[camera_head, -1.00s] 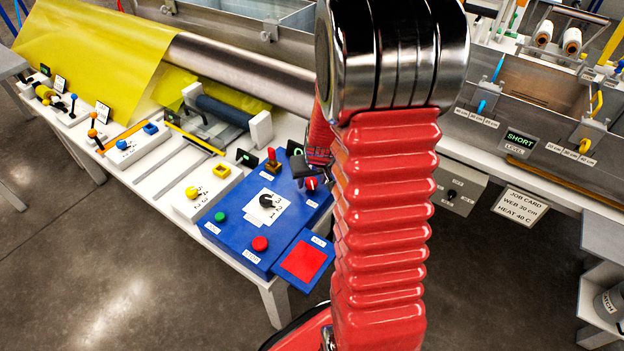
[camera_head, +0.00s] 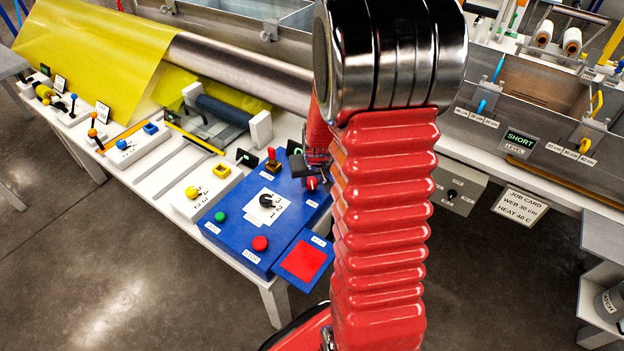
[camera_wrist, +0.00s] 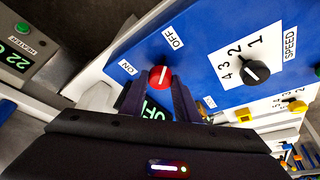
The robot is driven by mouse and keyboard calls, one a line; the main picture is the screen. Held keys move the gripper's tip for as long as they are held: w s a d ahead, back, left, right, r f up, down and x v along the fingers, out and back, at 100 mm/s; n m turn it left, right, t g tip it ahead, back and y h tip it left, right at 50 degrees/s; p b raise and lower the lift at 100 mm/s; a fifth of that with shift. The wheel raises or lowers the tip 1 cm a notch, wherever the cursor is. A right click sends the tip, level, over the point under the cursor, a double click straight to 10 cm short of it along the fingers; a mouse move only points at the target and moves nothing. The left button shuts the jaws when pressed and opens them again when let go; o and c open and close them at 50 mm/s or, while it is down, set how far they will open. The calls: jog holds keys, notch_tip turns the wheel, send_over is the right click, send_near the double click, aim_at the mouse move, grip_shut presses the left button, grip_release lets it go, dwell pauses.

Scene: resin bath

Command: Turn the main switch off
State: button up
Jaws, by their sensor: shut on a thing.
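The main switch is a red rotary knob (camera_wrist: 160,77) with a white pointer mark, on the blue control panel (camera_wrist: 208,80). In the wrist view an OFF label (camera_wrist: 173,37) lies above it and an ON label (camera_wrist: 128,67) to its left. The pointer runs roughly upward in that view; its exact setting is hard to tell. My gripper (camera_wrist: 159,92) has its two dark fingers on either side of the knob, shut on it. In the head view the knob (camera_head: 312,184) shows just below my gripper (camera_head: 316,166), partly behind my arm.
The blue panel also carries a black speed dial (camera_head: 266,201), a green button (camera_head: 220,217), a red stop button (camera_head: 260,243) and a red lever (camera_head: 272,156). A red square pad (camera_head: 303,262) sits at its front corner. A yellow knob (camera_head: 192,192) is to the left.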

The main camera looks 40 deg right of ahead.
dwell(0.4)
jog(key=o, duration=1)
jog(key=shift+o, duration=0.2)
jog(key=v, duration=1.3)
jog(key=shift+s+a+r, duration=0.2)
jog(key=shift+r, duration=0.1)
